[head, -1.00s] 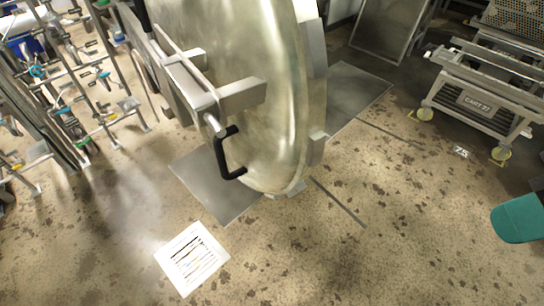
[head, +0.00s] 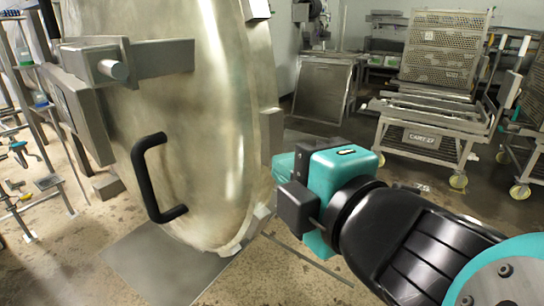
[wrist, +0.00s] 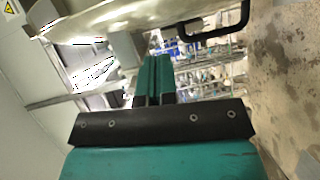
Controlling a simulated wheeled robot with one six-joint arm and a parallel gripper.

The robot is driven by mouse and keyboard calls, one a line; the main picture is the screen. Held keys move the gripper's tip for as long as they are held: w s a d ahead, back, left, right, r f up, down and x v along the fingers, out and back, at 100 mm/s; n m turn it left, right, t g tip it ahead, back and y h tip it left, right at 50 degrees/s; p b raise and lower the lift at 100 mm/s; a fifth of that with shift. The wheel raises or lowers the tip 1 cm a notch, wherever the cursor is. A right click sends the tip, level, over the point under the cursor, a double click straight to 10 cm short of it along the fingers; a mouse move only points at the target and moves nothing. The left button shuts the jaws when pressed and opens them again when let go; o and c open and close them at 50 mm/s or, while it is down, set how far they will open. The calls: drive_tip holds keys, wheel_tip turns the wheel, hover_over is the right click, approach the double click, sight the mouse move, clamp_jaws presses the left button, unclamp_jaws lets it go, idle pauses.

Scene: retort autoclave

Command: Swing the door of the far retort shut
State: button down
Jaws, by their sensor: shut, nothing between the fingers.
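The retort door (head: 215,110) is a large round metal disc, standing swung open and filling the left half of the head view. A black bar handle (head: 144,183) sticks out from its face, low on the left. The handle also shows at the top of the wrist view (wrist: 222,32), beside the door's pale metal (wrist: 130,18). My gripper (head: 290,170) is right of the door's edge in the head view, apart from the handle. In the wrist view its teal fingers (wrist: 154,75) are together with nothing held. The retort's opening is not clearly visible.
A wheeled cart (head: 420,140) with a perforated basket (head: 445,48) stands at the back right. A metal panel (head: 322,90) leans behind the door. Pipework (head: 40,130) crowds the left. A metal floor plate (head: 165,265) lies below the door; speckled floor is open in front.

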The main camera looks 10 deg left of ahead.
drive_tip(key=p, duration=1.3)
approach(252, 128)
drive_tip(key=x, duration=0.5)
drive_tip(key=shift+a+r, duration=0.3)
drive_tip(key=shift+a, duration=0.25)
drive_tip(key=shift+w+f, duration=0.3)
drive_tip(key=shift+w, duration=0.3)
